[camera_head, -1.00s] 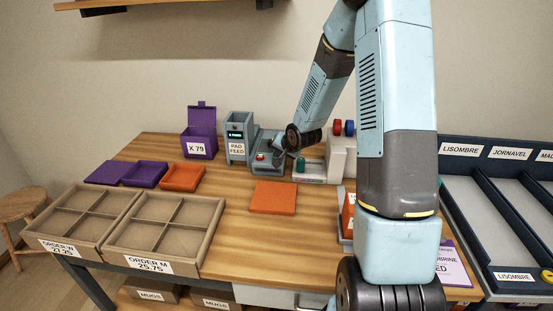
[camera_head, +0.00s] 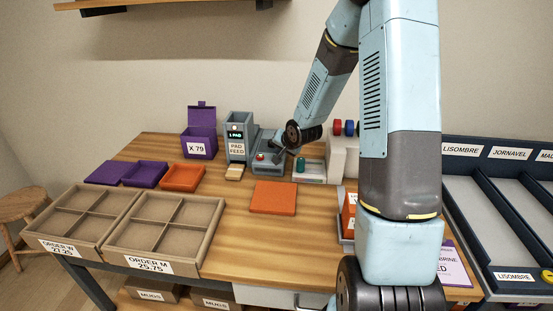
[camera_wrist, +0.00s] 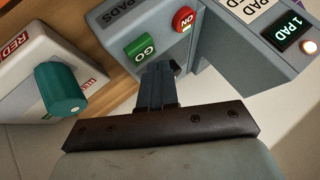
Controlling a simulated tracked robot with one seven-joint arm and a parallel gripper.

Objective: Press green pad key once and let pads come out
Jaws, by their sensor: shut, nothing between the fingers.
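The pad feed box (camera_head: 236,140) stands at the back of the bench, its small screen lit green and reading 1 PAD. Its key block (camera_head: 266,165) is to its right. In the wrist view I see the green key marked GO (camera_wrist: 141,47) and a red key marked NO (camera_wrist: 184,19). My gripper (camera_wrist: 160,70) is shut and empty; its tips are just below the green key in that view, and I cannot tell whether they touch. In the head view my gripper (camera_head: 279,152) is over the key block. A light tan pad (camera_head: 235,172) lies at the feed's foot.
An orange slab (camera_head: 273,197) lies on the bench in front. Purple trays (camera_head: 146,174), an orange tray (camera_head: 183,177) and divided order boxes (camera_head: 165,225) stand left.

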